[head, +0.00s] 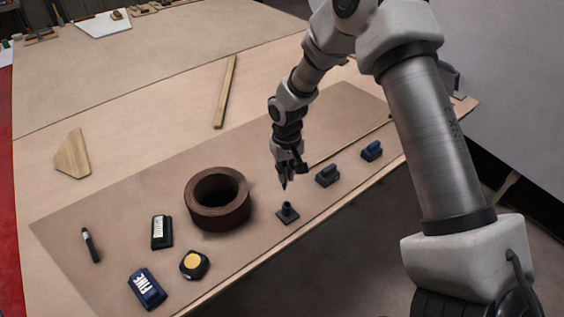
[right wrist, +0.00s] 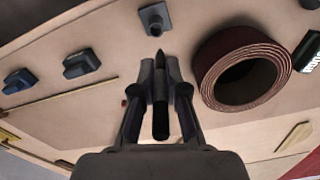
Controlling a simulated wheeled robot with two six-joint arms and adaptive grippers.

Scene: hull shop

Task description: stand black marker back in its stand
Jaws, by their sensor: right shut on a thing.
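My right gripper (head: 287,168) is shut on the black marker (head: 284,184), which points tip-down just above the bench. In the right wrist view the marker (right wrist: 160,95) lies between the fingers of my right gripper (right wrist: 160,85), its pointed end towards the stand. The black stand (head: 287,213), a small square base with a short round socket, sits on the brown mat below and slightly right of the marker in the head view. In the right wrist view the stand (right wrist: 154,19) is just beyond the marker tip, apart from it. My left gripper is not in view.
A brown abrasive roll (head: 217,198) stands left of the stand. Two dark blue blocks (head: 328,175) (head: 372,151) sit to the right. A tape measure (head: 194,264), a blue box (head: 146,288), a dark box (head: 162,232) and a dark pen-like tool (head: 91,245) lie left. The bench's front edge is close.

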